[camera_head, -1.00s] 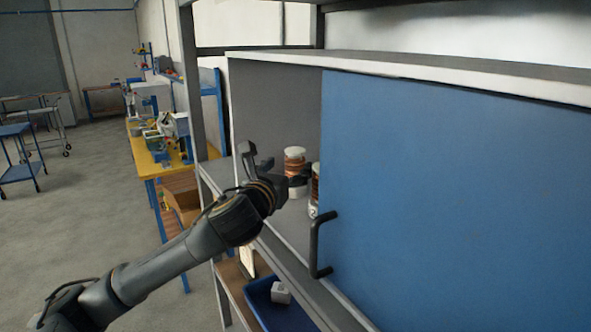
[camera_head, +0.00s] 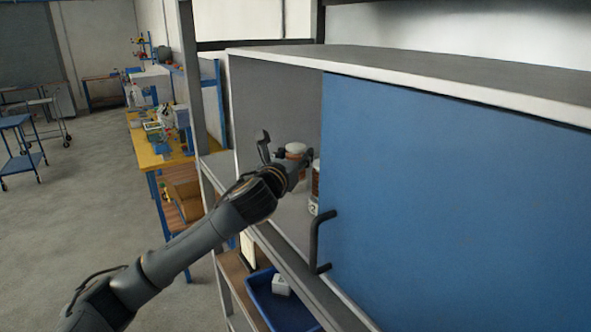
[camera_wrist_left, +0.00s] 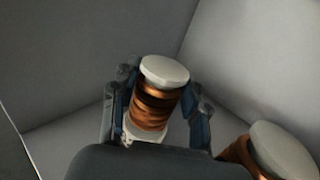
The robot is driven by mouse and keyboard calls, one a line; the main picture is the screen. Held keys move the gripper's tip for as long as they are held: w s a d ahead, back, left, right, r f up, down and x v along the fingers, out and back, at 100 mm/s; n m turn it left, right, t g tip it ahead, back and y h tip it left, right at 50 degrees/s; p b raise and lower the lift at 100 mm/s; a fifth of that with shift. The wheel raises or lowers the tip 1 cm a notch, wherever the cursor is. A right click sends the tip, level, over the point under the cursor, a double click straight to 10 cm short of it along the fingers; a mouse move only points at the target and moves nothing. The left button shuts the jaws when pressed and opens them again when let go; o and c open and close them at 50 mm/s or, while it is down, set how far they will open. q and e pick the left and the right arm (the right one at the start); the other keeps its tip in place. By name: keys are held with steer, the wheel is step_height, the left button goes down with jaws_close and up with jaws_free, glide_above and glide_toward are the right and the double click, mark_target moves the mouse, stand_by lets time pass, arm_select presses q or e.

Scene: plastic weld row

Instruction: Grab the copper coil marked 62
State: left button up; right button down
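A copper coil (camera_head: 296,149) with white end flanges stands inside the cabinet, partly hidden by my left gripper (camera_head: 287,147). In the left wrist view this coil (camera_wrist_left: 154,104) is between the two open fingers (camera_wrist_left: 160,90), with no clear grip on it. Dark marks show on its lower flange but cannot be read. A second copper coil (camera_head: 315,190) stands to its right, partly covered by the blue door; a "2" shows on its lower flange, the rest of its mark hidden. It also shows at the lower right in the wrist view (camera_wrist_left: 282,152). My right gripper is out of view.
The blue door (camera_head: 450,190) with a black handle (camera_head: 317,243) covers the cabinet's right side. The cabinet's grey side wall (camera_head: 270,100) bounds the left. A blue bin (camera_head: 283,313) sits on a shelf below.

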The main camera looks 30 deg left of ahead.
arm_select(q)
jaws_close()
steer(key=shift+r, duration=0.1)
